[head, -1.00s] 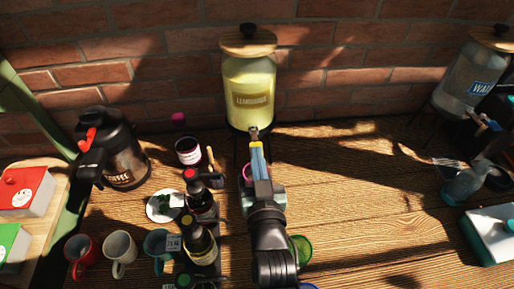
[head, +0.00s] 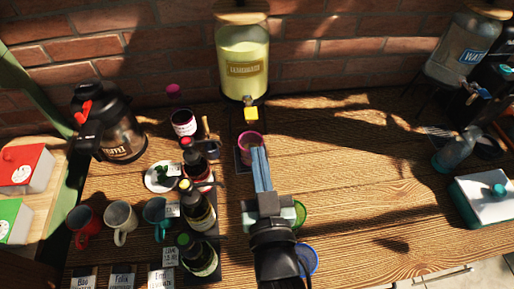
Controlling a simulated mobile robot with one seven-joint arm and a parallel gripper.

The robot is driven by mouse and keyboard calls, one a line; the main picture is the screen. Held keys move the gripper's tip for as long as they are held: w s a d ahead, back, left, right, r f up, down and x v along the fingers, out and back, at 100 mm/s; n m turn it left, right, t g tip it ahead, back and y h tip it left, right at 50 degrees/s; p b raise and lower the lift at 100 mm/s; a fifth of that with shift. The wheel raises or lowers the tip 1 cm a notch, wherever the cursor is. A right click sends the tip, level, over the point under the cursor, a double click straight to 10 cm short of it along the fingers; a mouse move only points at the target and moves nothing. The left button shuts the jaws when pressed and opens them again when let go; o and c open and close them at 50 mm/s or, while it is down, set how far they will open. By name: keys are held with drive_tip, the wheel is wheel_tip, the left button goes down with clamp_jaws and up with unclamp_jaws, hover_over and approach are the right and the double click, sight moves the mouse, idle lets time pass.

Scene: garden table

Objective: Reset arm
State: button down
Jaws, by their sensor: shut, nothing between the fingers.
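My gripper (head: 261,152) reaches up from the bottom middle over the wooden table (head: 360,200). Its blue-grey fingers are together with nothing between them. The fingertips overlap the near edge of a pink cup (head: 248,141) in the picture; I cannot tell whether they touch it. The pink cup is on a dark mat below the yellow tap (head: 251,114) of the lemonade dispenser (head: 243,60). My gripper and wrist partly hide a green cup (head: 299,213) and a blue cup (head: 307,260) to the right.
Several bottles (head: 198,208) stand close on the left. Further left are mugs (head: 120,219) and a coffee jug (head: 114,125). A water dispenser (head: 463,48), a spray bottle (head: 457,148) and a white-topped box (head: 490,199) are at right. The table's middle right is clear.

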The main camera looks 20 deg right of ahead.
idle(0.6)
drive_tip(key=w+a+r+n+t+y, duration=0.1)
drive_tip(key=w+a+r+t, duration=0.1)
drive_tip(key=r, duration=0.6)
drive_tip(key=w+a+r+t, duration=0.2)
drive_tip(key=r, duration=0.7)
drive_tip(key=w+a+r+n+t+y, duration=0.1)
drive_tip(key=w+a+r, duration=0.15)
drive_tip(key=r, duration=0.55)
drive_tip(key=s+a+r+t+y, duration=0.1)
drive_tip(key=s+a+r+t, duration=0.1)
drive_tip(key=r, duration=0.8)
drive_tip(key=s+a+r+n+t+y, duration=0.1)
drive_tip(key=s+a+r+t, duration=0.2)
drive_tip(key=s+r, duration=0.3)
wheel_tip(320, 180, up, 5)
drive_tip(key=shift+a+r+y, duration=0.15)
drive_tip(key=shift+a+y, duration=0.25)
drive_tip(key=shift+a, duration=0.3)
